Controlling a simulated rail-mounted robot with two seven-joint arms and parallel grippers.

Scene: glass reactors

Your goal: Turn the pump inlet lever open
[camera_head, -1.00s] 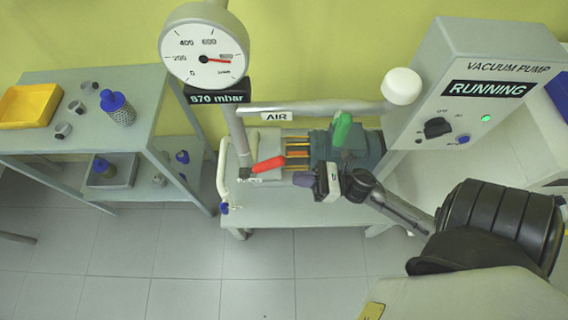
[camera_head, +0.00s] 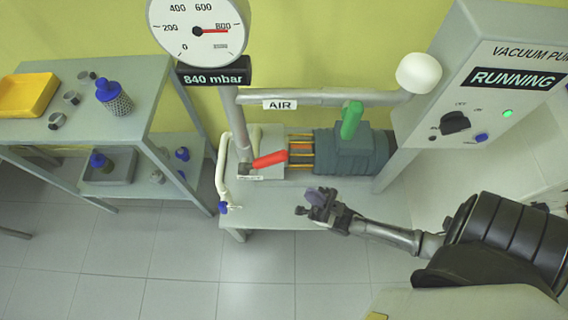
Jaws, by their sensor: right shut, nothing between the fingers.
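A red lever (camera_head: 270,159) lies nearly level, tilted slightly up to the right, by the foot of the gauge pipe. The small label beside it is too small to read. A green lever (camera_head: 351,120) stands upright, leaning a little right, above the dark pump motor (camera_head: 350,153). I cannot tell from a label which one is the pump inlet lever. My left gripper is not in view.
The gauge (camera_head: 197,30) display (camera_head: 213,75) reads 840 mbar. The vacuum pump box (camera_head: 495,95) reads RUNNING with a green light. A shelf (camera_head: 150,75) with a yellow tray (camera_head: 27,94) stands left.

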